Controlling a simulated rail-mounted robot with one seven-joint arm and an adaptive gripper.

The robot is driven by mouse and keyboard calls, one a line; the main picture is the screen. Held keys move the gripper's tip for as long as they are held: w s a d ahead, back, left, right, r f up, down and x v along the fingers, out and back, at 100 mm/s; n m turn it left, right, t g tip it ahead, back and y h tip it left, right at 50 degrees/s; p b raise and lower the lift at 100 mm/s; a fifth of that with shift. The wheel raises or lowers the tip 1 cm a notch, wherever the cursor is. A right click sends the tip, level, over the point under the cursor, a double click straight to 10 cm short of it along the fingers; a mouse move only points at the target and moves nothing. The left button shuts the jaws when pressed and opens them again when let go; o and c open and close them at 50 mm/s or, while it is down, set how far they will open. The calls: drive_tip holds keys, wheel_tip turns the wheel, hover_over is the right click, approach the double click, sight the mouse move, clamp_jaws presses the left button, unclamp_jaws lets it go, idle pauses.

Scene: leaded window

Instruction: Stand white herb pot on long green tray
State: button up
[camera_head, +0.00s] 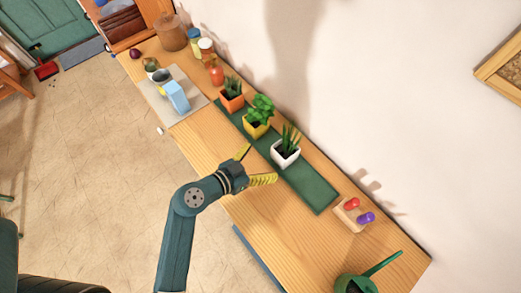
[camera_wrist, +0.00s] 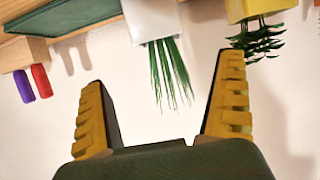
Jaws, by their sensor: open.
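The white herb pot (camera_head: 285,154), with spiky green leaves, stands upright on the long green tray (camera_head: 312,188), last in a row of three pots. In the wrist view, which is upside down, the white pot (camera_wrist: 152,20) is at the top middle and the tray (camera_wrist: 65,17) at the top left. My gripper (camera_head: 262,165) is open and empty on the near side of the white pot, apart from it. Its yellow fingers (camera_wrist: 165,115) are spread wide in the wrist view, with the pot's leaves showing between them.
A yellow pot (camera_head: 257,129) and an orange pot (camera_head: 232,103) share the tray. A wooden block with red and purple pegs (camera_head: 353,214) and a green watering can (camera_head: 355,283) lie to the right. Blue carton (camera_head: 177,97) and jars stand left. The wall runs behind. The tray's right end is bare.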

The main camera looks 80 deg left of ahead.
drive_tip(key=shift+s+d+r, duration=0.1)
drive_tip(key=shift+s, duration=0.05)
drive_tip(key=w+d+r+m+t+h, duration=0.25)
drive_tip(key=w+d+r, duration=0.35)
drive_tip(key=w+r, duration=0.35)
drive_tip(key=w+d+r+m+t+h, duration=0.15)
drive_tip(key=w+d+r+m, duration=0.3)
drive_tip(key=w+r, duration=0.45)
drive_tip(key=w+d+r+t+h, duration=0.1)
drive_tip(key=w+d+r+t, duration=0.35)
drive_tip(key=d+r, duration=0.75)
drive_tip(key=s+d+r+t+h, duration=0.2)
drive_tip(key=d+r, duration=1)
drive_tip(key=d, duration=0.2)
drive_tip(key=shift+s+h, duration=0.15)
drive_tip(key=shift+h, duration=0.25)
drive_tip(key=shift+d+r+t, duration=0.1)
drive_tip(key=shift+t, duration=0.15)
